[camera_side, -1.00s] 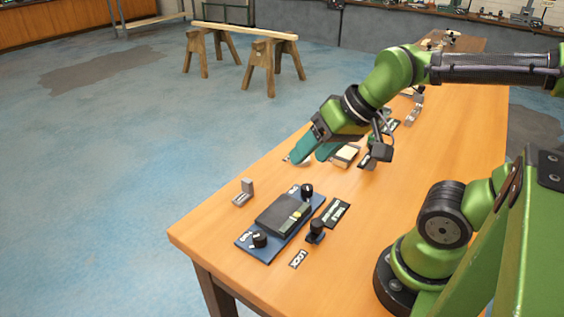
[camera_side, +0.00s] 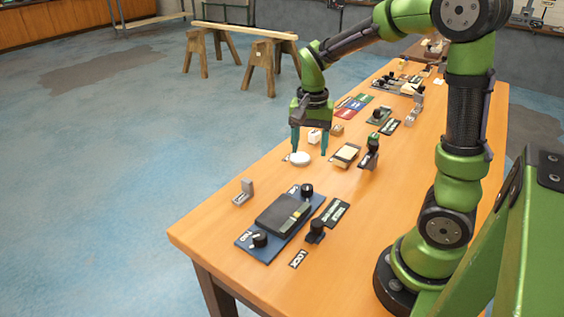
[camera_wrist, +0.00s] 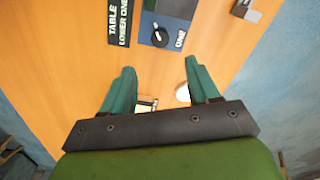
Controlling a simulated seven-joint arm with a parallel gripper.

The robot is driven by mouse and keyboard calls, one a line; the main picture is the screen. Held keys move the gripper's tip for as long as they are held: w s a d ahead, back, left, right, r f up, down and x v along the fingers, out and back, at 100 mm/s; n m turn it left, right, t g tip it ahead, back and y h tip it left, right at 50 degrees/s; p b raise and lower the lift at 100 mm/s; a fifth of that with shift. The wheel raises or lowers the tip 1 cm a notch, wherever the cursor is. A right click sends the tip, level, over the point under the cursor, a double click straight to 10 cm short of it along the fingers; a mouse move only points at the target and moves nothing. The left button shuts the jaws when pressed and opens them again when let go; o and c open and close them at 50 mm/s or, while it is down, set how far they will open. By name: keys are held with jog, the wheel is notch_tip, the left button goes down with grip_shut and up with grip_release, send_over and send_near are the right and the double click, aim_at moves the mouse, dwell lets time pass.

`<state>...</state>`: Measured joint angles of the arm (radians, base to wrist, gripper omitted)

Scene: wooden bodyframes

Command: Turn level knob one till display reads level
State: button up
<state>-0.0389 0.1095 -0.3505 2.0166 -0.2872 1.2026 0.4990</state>
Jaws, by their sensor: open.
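The blue board (camera_side: 270,251) lies near the table's front left corner with a dark display block (camera_side: 281,214) in its middle. The display has a small yellowish patch; its reading is too small to tell. Level knob one (camera_side: 307,190) is the black knob at the board's far end; it also shows in the wrist view (camera_wrist: 160,37), with a white pointer mark and the label "ONE". The other black knob (camera_side: 259,240) is at the near end. My gripper (camera_side: 310,153) points down, open and empty, beyond the board; in the wrist view its teal fingers (camera_wrist: 160,72) are spread, short of knob one.
A white disc (camera_side: 300,159) is close to my fingers. A black knob (camera_side: 316,230) beside the board stands near a "LOCK" label (camera_side: 298,259). A small grey bracket (camera_side: 243,193) stands left of the board.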

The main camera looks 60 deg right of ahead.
aim_at(307, 187)
notch_tip(307, 187, down, 13)
jog(key=shift+r, duration=0.1)
dwell(0.3)
